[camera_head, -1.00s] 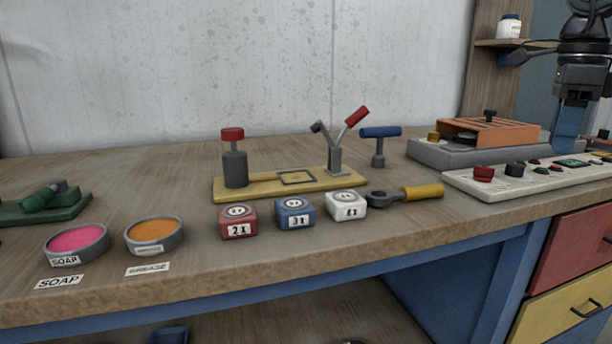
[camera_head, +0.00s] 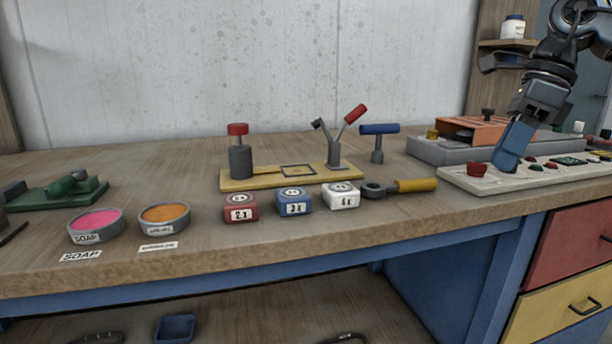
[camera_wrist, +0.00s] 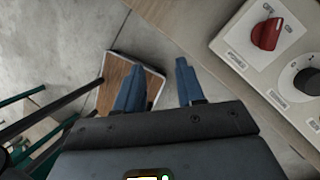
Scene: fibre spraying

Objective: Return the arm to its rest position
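My gripper (camera_head: 508,160) is at the right of the head view, its blue fingers pointing down and tilted left. In that view it overlaps the white control panel (camera_head: 458,180). In the wrist view the two blue fingers (camera_wrist: 158,78) stand apart with nothing between them, so the gripper is open and empty. Beyond the fingers the wrist view shows grey floor, with the panel to the right (camera_wrist: 222,45). The fingers look to be out in front of the bench edge, not touching the panel.
The panel carries a red knob (camera_wrist: 267,34) and a black knob (camera_wrist: 307,80). An orange-topped grey unit (camera_head: 430,150) stands behind it. Several blocks, a yellow-handled tool (camera_head: 415,186) and a yellow fixture (camera_head: 235,184) lie left on the bench. A brown square board (camera_wrist: 150,85) shows low down.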

